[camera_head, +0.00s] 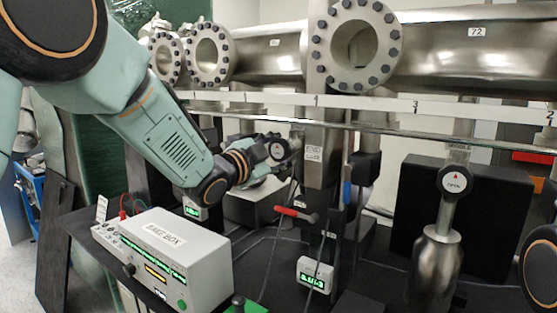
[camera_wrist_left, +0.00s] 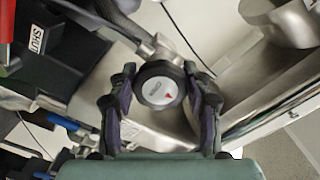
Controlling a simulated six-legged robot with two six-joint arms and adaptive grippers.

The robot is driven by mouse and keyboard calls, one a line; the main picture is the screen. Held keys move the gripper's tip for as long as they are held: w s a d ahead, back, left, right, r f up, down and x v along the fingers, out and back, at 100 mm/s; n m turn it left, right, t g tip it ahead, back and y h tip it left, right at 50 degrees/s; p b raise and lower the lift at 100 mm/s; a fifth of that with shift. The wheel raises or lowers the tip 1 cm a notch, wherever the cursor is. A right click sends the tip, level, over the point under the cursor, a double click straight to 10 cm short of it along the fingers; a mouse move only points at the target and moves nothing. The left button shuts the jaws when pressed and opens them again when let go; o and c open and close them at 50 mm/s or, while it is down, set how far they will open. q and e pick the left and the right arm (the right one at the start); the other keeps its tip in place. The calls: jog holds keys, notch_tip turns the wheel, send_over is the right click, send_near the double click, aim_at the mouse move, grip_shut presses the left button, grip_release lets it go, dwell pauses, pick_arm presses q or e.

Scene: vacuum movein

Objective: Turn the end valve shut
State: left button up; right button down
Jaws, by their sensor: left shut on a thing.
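The end valve's round knob (camera_head: 278,149) is dark-rimmed with a pale face, beside a column with an END label (camera_head: 313,153). My left gripper (camera_head: 270,158) is shut on the knob, one finger on each side in the left wrist view (camera_wrist_left: 160,98). My right gripper is not in view.
A white bake box (camera_head: 175,250) stands below my left arm. The middle valve's knob (camera_head: 456,184), marked OPEN, stands at the right. A red-handled lever (camera_head: 292,213) and a small green display (camera_head: 314,275) lie below the column. Steel flanged pipes (camera_head: 356,45) run above.

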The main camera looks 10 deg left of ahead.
pick_arm(q)
jog(key=shift+r+m+b, duration=0.1)
jog(key=shift+m+b, duration=0.2)
jog(key=shift+m, duration=0.3)
jog(key=o, duration=1.2)
jog(key=shift+s+d, duration=0.1)
jog(key=shift+c, duration=0.2)
jog(key=v, duration=1.2)
